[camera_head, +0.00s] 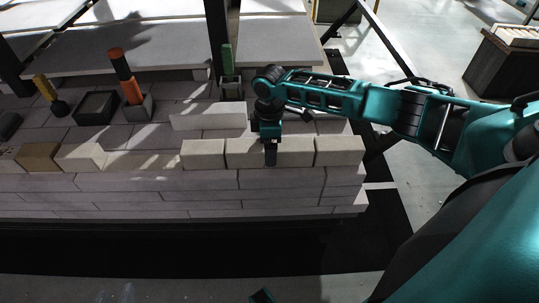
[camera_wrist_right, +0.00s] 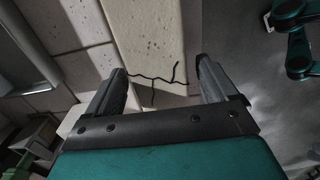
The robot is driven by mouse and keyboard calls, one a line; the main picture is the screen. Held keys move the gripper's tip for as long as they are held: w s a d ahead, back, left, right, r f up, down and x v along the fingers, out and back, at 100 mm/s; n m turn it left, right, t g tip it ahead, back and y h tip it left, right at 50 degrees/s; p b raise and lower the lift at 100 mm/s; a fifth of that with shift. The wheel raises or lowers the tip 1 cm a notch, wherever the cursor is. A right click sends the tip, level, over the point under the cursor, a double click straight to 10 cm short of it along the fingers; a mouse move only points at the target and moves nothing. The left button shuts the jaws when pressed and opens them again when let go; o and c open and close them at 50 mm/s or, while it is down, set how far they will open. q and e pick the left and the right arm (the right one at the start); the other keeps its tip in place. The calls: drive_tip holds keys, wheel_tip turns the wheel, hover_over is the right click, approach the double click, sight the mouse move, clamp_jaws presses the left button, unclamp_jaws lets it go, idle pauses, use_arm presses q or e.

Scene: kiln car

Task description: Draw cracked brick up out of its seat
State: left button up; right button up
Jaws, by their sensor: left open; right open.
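The cracked brick (camera_wrist_right: 150,40) is pale and pitted, with a dark branching crack across it in the right wrist view. In the head view it appears to be the middle pale brick (camera_head: 245,152) of the front top row; no crack shows there. My right gripper (camera_head: 270,154) is open over it, one dark finger in front of its front face. In the wrist view the right gripper's fingers (camera_wrist_right: 161,66) lie either side of the cracked part; contact cannot be told. My left gripper (camera_head: 262,296) shows only as a small teal piece at the bottom edge.
Pale bricks (camera_head: 203,153) (camera_head: 339,150) stand at both ends of the cracked one. A raised pale block (camera_head: 208,115) lies behind. Orange-handled (camera_head: 126,76) and green-handled (camera_head: 227,60) tools and a dark tray (camera_head: 96,107) stand on the brickwork. Shelf slabs overhang at the back.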

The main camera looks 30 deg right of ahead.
drive_tip(key=shift+f, duration=0.1)
idle(0.4)
drive_tip(key=shift+p, duration=0.5)
idle(0.4)
drive_tip(key=shift+p, duration=0.45)
drive_tip(key=c, duration=1.2)
